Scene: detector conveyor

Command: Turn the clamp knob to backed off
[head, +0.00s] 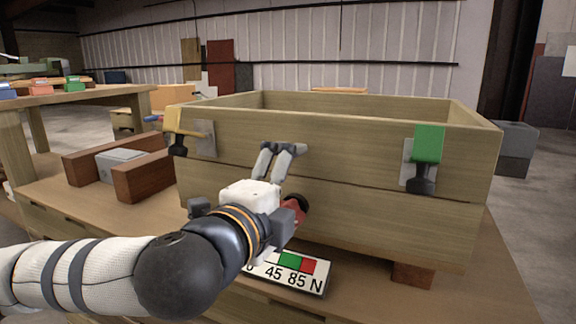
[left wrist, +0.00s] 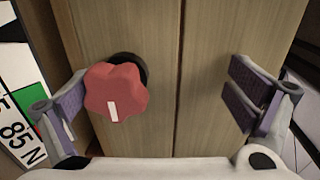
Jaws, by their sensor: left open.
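The red lobed clamp knob (head: 294,209) is mostly hidden behind my left gripper in the head view. In the left wrist view the knob (left wrist: 116,90) shows whole, with a white mark on its face, in front of a dark round base on the wooden wall. My left gripper (head: 279,152) is open in front of the box. In the left wrist view the knob lies between the fingers, close to the left-hand finger and well off centre; I cannot tell whether they touch. The right gripper is not in view.
A wooden box (head: 340,190) with a horizontal seam stands on the bench. It carries a yellow-topped latch (head: 173,120) and a green-topped latch (head: 428,145). A plate (head: 318,285) with numbers and green and red patches lies below my gripper. Brown blocks (head: 140,180) sit left.

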